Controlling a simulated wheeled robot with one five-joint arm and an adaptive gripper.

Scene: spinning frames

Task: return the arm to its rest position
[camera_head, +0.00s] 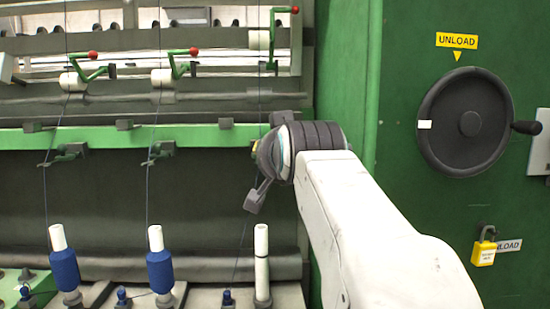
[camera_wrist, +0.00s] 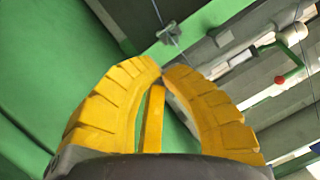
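My arm reaches from the lower right into the middle of the head view, with its dark wrist in front of the green rail of the spinning frame (camera_head: 210,137). The fingers are hidden behind the wrist there. In the wrist view my gripper (camera_wrist: 163,72) shows two ribbed yellow fingers that bow outward and come together at the tips. I see nothing held between them. A yellow strip also shows between the fingers.
Two blue-wound bobbins (camera_head: 64,268) (camera_head: 160,270) and a bare white tube (camera_head: 262,262) stand below. Red-knobbed green levers (camera_head: 181,64) are above. On the right, a green panel carries a black handwheel (camera_head: 468,122) and a yellow padlock (camera_head: 484,248).

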